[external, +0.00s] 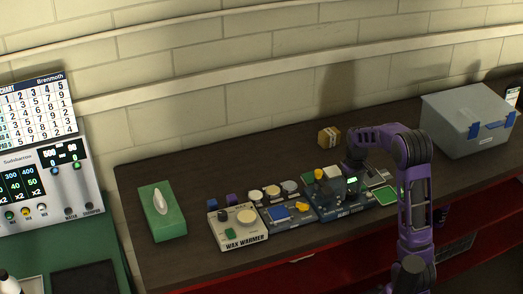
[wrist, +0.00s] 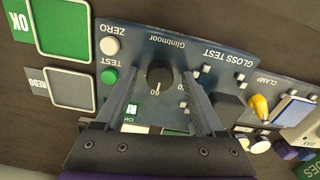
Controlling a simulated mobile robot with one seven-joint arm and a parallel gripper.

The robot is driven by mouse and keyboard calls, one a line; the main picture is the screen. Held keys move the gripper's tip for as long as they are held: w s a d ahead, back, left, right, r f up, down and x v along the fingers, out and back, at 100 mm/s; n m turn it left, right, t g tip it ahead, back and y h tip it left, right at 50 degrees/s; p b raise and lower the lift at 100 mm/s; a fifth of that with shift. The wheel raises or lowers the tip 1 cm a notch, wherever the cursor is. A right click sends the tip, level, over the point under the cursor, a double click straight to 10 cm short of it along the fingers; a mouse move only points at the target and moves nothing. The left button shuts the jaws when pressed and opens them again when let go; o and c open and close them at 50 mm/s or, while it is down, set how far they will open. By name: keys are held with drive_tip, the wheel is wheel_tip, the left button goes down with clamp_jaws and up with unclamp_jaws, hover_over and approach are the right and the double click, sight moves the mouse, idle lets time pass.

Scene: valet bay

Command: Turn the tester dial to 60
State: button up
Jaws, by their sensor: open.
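The gloss tester (external: 345,205) is a blue-grey box on the dark bench in the external view, partly hidden by my arm. In the wrist view its panel (wrist: 205,62) reads GLOSS TEST, upside down. Its black round dial (wrist: 159,74) has a "60" printed beside it. Where the dial's pointer sits is too small to tell for sure. My gripper (wrist: 161,80) is open, with one finger on each side of the dial. I see gaps between fingers and dial; their height over the panel is unclear. In the external view my gripper is hard to make out against the tester.
A green TEST button (wrist: 109,76) and a white ZERO button (wrist: 110,45) sit beside the dial. The clamp unit (external: 285,213) and wax warmer (external: 237,228) stand left. A grey bin (external: 462,122) stands right.

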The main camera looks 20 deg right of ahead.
sight(351, 192)
wheel_tip(351, 192, up, 18)
drive_tip(key=p, duration=0.2)
drive_tip(key=shift+f, duration=0.25)
